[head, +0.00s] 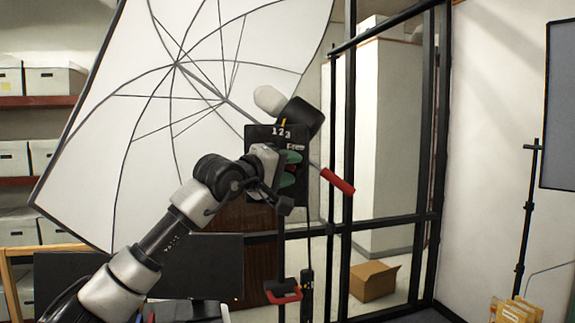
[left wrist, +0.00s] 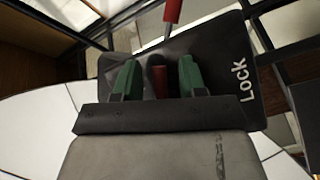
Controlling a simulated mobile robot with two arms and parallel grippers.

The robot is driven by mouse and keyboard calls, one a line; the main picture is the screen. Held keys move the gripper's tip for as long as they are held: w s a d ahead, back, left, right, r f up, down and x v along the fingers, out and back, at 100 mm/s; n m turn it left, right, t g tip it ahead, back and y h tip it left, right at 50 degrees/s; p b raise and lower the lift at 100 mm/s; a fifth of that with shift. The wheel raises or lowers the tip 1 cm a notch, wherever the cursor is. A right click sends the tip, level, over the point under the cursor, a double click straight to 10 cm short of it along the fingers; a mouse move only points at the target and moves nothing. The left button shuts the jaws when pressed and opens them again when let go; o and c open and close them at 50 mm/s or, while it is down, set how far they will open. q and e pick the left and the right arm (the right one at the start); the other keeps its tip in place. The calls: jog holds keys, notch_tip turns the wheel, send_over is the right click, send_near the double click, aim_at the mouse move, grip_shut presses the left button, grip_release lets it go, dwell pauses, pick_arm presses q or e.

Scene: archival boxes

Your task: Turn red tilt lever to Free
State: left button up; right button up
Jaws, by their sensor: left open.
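A black plate (head: 262,134) on the stand head carries "1 2 3" and "Free" markings in the head view. In the left wrist view the plate (left wrist: 215,60) shows the word "Lock" at its right. A short red lever (left wrist: 158,80) stands on the plate between my left gripper's green fingers (left wrist: 158,78). The fingers are open, one on each side of it, with visible gaps. In the head view my left gripper (head: 289,168) is at the plate and mostly hides the lever. The lever's exact angle is hard to tell. My right gripper is not in view.
A longer red handle (head: 338,180) on a rod sticks out to the right of the plate. A large white umbrella (head: 130,120) spreads behind. A red-handled clamp (head: 283,293) is lower on the stand. A cardboard box (head: 374,281) lies behind the black frame.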

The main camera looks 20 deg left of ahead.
pick_arm(q)
grip_shut()
jog(key=n+b, duration=0.1)
jog(key=b, duration=0.1)
jog(key=n+t+b, duration=0.1)
jog(key=b, duration=0.2)
jog(key=shift+d+r+n+t, duration=0.15)
jog(key=shift+n+t, duration=0.15)
jog(key=shift+r+n+b, duration=0.25)
jog(key=shift+n+b, duration=0.05)
jog(key=shift+b, duration=0.25)
jog(key=shift+r+t, duration=0.25)
jog(key=shift+t, duration=0.05)
grip_release()
